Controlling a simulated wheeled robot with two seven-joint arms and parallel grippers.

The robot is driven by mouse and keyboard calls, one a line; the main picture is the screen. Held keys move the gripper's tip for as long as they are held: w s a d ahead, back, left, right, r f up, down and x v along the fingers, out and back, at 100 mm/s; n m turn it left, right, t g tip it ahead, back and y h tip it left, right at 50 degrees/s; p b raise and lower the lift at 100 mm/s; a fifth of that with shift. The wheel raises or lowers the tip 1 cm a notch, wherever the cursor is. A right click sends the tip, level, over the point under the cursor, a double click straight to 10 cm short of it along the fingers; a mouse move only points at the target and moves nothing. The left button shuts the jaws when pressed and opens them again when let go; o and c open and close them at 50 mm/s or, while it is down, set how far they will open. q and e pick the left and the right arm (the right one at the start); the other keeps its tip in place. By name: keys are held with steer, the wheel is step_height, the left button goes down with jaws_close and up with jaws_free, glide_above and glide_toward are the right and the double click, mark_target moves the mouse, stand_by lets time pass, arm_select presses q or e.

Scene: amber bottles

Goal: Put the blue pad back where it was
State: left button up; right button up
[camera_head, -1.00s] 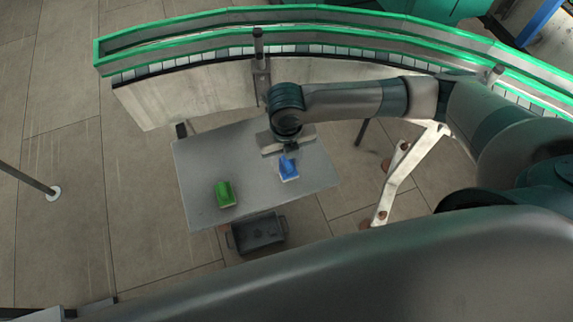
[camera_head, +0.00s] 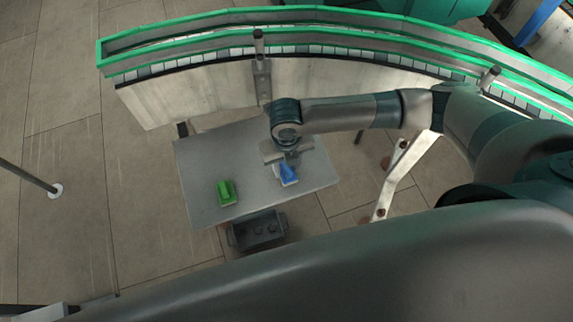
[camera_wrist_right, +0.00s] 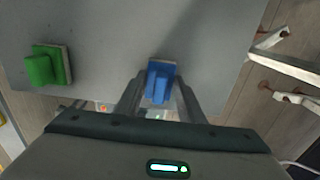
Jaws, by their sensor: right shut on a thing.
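The blue pad (camera_head: 288,174) is at the right part of the grey table, a blue piece with a handle-like upper part on a pale base. It also shows between the fingers in the right wrist view (camera_wrist_right: 159,80). My right gripper (camera_head: 286,160) is over it and shut on it. The pad is at or just above the table top; I cannot tell whether it touches. My left gripper is not in view.
A similar green pad (camera_head: 226,192) stands on the grey table (camera_head: 200,155) to the left. A dark crate (camera_head: 257,230) is beside the table's near edge. A curved, green-edged conveyor (camera_head: 200,32) runs behind. The table between the pads is clear.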

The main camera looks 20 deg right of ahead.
steer(key=o, duration=1.1)
steer(key=shift+f, duration=0.1)
step_height(320, 180, up, 12)
steer(key=b, duration=0.3)
steer(key=shift+r+b, duration=0.2)
steer(key=shift+b, duration=0.15)
